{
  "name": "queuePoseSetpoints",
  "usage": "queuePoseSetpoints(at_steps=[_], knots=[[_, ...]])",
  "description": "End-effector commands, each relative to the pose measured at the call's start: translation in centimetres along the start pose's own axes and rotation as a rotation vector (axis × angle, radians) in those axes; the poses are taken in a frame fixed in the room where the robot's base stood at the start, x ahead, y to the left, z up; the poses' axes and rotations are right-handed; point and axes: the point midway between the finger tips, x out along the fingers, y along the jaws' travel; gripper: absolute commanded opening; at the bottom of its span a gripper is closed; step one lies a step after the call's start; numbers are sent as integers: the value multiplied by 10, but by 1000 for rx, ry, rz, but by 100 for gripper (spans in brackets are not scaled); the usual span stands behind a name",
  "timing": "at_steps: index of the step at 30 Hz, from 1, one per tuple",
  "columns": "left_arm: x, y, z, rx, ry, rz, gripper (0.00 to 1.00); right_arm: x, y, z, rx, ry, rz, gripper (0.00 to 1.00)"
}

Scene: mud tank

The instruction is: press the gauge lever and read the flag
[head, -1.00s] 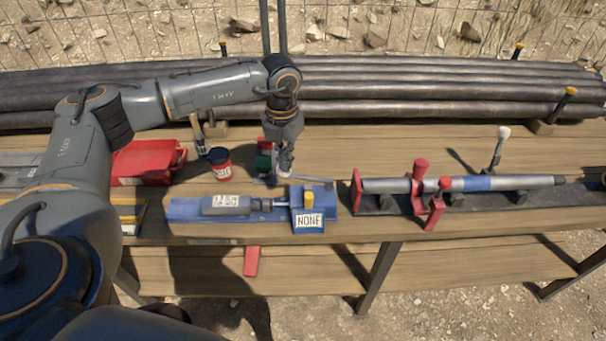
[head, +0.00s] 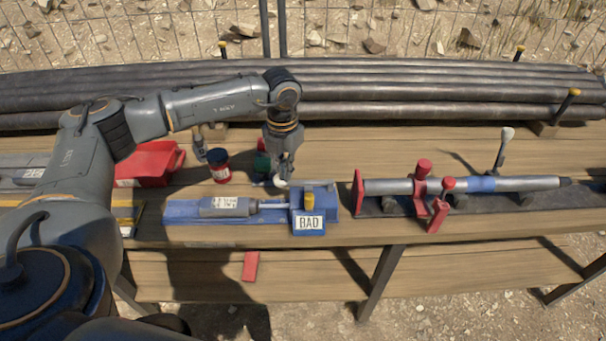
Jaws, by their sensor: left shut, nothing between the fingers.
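The blue gauge (head: 185,211) lies on the wooden bench with a grey labelled cylinder (head: 226,206) on it. The flag (head: 309,224) at its right end reads BAD, below a yellow knob (head: 309,201). A thin grey lever (head: 312,187) runs behind this end, with a pale round tip (head: 280,182) at its left. My left gripper (head: 283,175) is shut and empty, pointing down at the pale tip. It looks in contact, but the gripper partly hides the spot. My right gripper is not in view.
A red bin (head: 150,163), a dark blue and red can (head: 219,166) and a green container (head: 263,162) stand near my left arm. To the right, red clamps (head: 421,185) hold a grey rod (head: 525,183). Long dark pipes (head: 420,92) lie behind.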

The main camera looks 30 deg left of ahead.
Motion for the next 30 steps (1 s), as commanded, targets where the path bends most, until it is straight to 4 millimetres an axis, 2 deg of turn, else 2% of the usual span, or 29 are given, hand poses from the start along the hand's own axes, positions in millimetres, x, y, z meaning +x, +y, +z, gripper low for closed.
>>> queuePoseSetpoints(at_steps=[7, 10, 30], knots=[[2, -1, -1, 1, 5, 0, 0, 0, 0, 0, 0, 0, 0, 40], [-4, -1, -1, 1, 4, 0, 0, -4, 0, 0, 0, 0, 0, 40], [-73, 0, -1, 0, 3, 0, 0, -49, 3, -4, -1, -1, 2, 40]])
